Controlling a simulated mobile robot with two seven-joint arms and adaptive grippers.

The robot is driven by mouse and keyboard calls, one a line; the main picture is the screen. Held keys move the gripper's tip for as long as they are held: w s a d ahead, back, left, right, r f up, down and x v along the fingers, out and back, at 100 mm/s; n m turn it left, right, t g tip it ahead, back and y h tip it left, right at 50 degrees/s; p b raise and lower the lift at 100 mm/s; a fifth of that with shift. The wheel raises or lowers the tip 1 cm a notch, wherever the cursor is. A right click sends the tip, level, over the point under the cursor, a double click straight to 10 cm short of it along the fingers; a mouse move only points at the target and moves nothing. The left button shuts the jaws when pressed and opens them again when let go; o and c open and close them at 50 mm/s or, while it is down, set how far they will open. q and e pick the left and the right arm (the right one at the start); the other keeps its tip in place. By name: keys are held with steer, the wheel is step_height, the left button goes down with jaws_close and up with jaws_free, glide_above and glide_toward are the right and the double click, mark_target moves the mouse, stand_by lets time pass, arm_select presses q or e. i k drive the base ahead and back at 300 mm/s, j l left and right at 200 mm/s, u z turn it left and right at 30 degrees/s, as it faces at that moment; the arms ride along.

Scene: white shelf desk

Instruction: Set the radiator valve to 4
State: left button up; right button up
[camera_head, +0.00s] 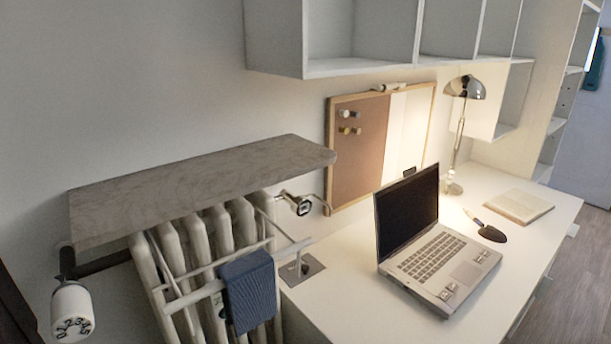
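The radiator valve (72,312) is a white, roughly cylindrical knob at the lower left, on a dark pipe (68,262) beside the radiator. Dark numerals are printed around its lower end, which faces me; 2 and 3 are among them. The pointer mark is too small to make out, so I cannot tell the setting. The cream-white radiator (190,248) stands right of the valve under a grey stone-like shelf. Neither of my grippers is in view, and nothing touches the valve.
The grey shelf (205,185) overhangs the radiator. A rack with a blue cloth (250,290) hangs in front of it. Space in front of the valve looks clear.

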mark_target(71, 320)
steer(key=u, duration=1.3)
